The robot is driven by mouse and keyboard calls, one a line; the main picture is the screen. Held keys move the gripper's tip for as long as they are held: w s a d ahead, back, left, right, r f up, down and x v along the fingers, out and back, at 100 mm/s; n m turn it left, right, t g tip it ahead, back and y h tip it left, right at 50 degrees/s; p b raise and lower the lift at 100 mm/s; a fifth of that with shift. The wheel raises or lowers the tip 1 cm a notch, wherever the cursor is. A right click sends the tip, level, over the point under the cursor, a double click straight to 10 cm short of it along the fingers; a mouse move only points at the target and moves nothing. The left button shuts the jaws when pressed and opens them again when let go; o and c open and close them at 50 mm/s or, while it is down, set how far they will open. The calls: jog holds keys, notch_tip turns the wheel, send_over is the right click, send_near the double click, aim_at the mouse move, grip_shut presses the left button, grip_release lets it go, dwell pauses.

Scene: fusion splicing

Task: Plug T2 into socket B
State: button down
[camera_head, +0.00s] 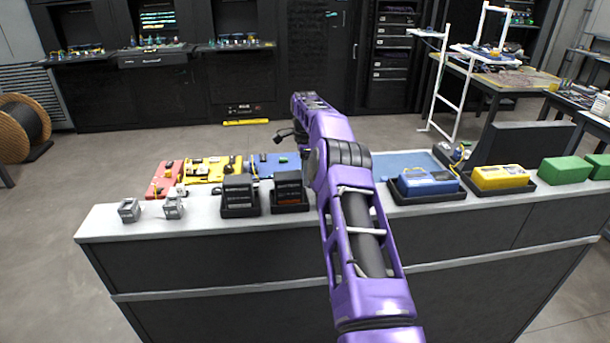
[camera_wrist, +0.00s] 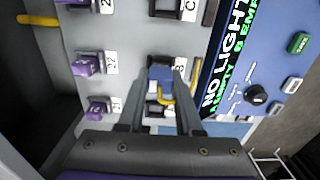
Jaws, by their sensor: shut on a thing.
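In the wrist view my gripper (camera_wrist: 162,78) is shut on a small blue plug (camera_wrist: 160,75) with a yellow cable loop (camera_wrist: 168,94) beside it. No mark on the plug is readable, so I cannot confirm that it is T2. The plug is over a grey panel, by a white label (camera_wrist: 179,66) that seems to read B. Socket B is mostly hidden behind the plug and fingers, and I cannot tell whether the plug is in it. Another dark socket (camera_wrist: 165,7), labelled C, is above. In the head view my arm hides the gripper and plug.
Purple plugs (camera_wrist: 87,65) with numbered labels line the panel's left part. A blue panel (camera_wrist: 262,60) with a "NO LIGHT" screen (camera_wrist: 225,65) stands at right. In the head view, black boxes (camera_head: 240,195) and a blue case (camera_head: 427,182) flank my arm on the counter (camera_head: 350,213).

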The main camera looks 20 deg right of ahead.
jog(key=shift+f, duration=0.55)
dwell(0.4)
jog(key=c, duration=0.5)
grip_release()
